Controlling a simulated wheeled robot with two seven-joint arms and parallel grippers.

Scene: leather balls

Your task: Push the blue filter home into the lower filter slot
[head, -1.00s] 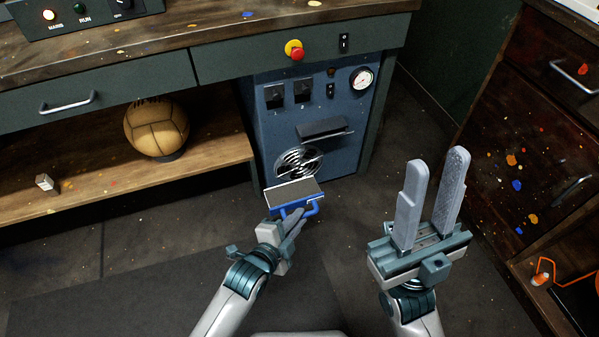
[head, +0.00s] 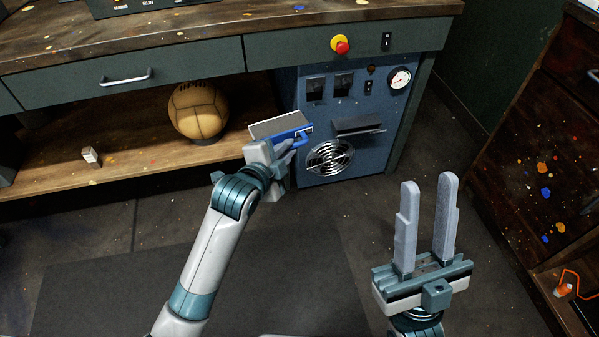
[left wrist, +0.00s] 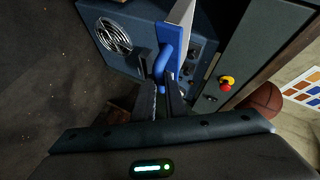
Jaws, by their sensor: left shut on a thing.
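The blue filter (head: 279,125) has a grey top face and a blue front with a loop handle. My left gripper (head: 288,147) is shut on that handle. The filter is held roughly level in front of and left of the blue machine (head: 318,118), apart from the slots. In the left wrist view, the filter's blue edge (left wrist: 170,32) and handle stand beyond the fingers (left wrist: 163,98). A dark wide slot with a jutting lip (head: 358,127) is on the machine front above the round fan grille; which slot is the lower one, I cannot tell. My right gripper (head: 429,182) is open and empty.
A leather ball (head: 198,112) sits on the wooden shelf (head: 120,150) left of the machine, with a small pale block (head: 91,155). A red button (head: 341,46) is on the bench front above. A drawer cabinet (head: 540,160) stands at the right. The floor between is clear.

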